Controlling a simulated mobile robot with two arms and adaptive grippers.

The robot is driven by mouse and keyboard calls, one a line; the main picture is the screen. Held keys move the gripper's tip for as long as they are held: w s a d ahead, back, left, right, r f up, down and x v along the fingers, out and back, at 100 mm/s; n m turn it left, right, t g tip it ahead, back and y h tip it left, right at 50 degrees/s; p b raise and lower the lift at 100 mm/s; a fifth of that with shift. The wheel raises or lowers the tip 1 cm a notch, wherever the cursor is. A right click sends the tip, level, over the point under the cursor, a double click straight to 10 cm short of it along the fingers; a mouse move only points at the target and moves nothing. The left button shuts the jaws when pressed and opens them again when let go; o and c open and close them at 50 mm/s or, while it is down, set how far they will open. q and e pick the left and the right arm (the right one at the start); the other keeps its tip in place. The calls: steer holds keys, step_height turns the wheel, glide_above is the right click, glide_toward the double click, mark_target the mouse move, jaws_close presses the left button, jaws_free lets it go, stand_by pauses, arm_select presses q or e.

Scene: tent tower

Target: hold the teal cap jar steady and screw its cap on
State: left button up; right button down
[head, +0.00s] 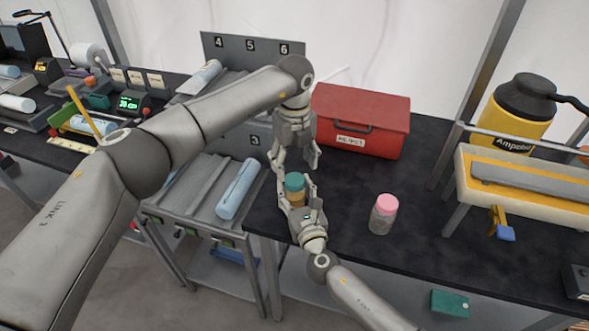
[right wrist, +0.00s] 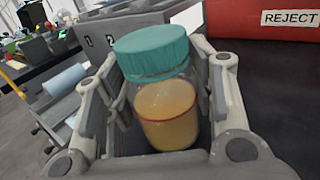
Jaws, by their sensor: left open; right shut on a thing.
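The teal cap jar (head: 297,197) stands upright near the left edge of the dark table and holds an amber substance. In the right wrist view the clear jar (right wrist: 166,112) sits between the finger pads, with the teal cap (right wrist: 152,50) on its mouth. I cannot tell how tightly the cap sits. My right gripper (head: 296,200) is shut on the jar body from the front. My left gripper (head: 295,164) is open, pointing down just above the teal cap (head: 294,181). It does not show in the right wrist view.
A pink-capped jar (head: 383,214) stands to the right on the table (head: 345,240). A red reject box (head: 360,118) is behind. Numbered sloping chutes (head: 205,190) with a blue cylinder (head: 238,188) lie to the left. A yellow container (head: 515,112) and a raised stand (head: 480,190) are at right.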

arm_select(q)
steer(key=o, duration=0.6)
steer(key=shift+c, duration=0.2)
steer(key=shift+r, duration=0.1)
step_height(320, 180, up, 12)
stand_by(0.3)
arm_select(e)
steer(key=c, duration=0.6)
jaws_free()
steer(key=shift+o, duration=0.2)
steer(key=shift+s, duration=0.15)
